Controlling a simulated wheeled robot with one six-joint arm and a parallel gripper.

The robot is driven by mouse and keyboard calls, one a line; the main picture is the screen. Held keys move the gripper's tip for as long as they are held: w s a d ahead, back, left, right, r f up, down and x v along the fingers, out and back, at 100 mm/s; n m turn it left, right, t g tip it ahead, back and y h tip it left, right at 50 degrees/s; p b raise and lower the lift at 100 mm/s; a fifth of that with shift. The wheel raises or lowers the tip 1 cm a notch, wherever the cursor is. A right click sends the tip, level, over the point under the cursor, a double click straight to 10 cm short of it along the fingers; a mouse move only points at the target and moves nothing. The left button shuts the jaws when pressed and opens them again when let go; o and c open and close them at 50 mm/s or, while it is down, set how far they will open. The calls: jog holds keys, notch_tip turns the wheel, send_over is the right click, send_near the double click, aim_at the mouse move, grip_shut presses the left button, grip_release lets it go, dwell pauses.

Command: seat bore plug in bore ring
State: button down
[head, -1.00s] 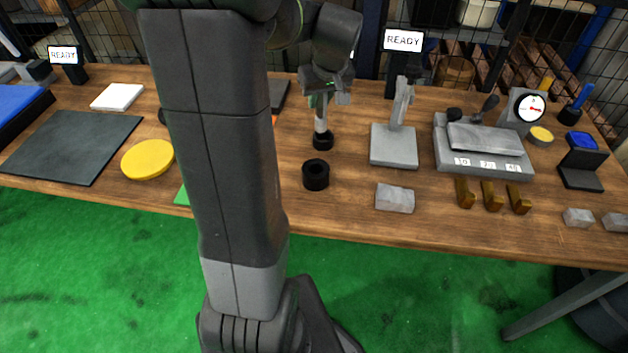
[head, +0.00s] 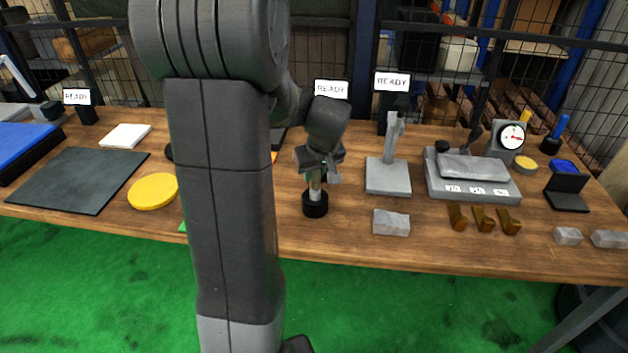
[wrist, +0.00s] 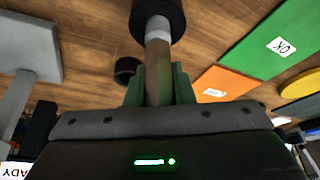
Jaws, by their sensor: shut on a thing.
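My gripper (head: 316,179) is shut on the bore plug, with its green fingers either side of the shaft. In the wrist view the plug (wrist: 157,56) has a brown shaft and a pale band. The band's far end meets a black bore ring (wrist: 158,13), cut by the top edge. In the head view the black ring (head: 315,206) stands on the table directly below my gripper, with the plug upright over it. The plug's lower end is hidden, so I cannot tell how deep it sits.
A second black round piece (wrist: 127,69) stands behind the ring in the wrist view. A grey stand (head: 388,178) and a grey block (head: 391,223) are to the right. A yellow disc (head: 153,191) lies left of my arm.

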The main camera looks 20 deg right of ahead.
jog(key=shift+f, duration=1.1)
jog(key=shift+f, duration=0.25)
jog(key=c, duration=1.3)
grip_release()
jog(key=shift+o, duration=0.2)
jog(key=shift+r, duration=0.1)
jog(key=shift+r, duration=0.45)
jog(key=v, duration=1.1)
jog(key=shift+s+r, duration=0.15)
jog(key=shift+r, duration=0.05)
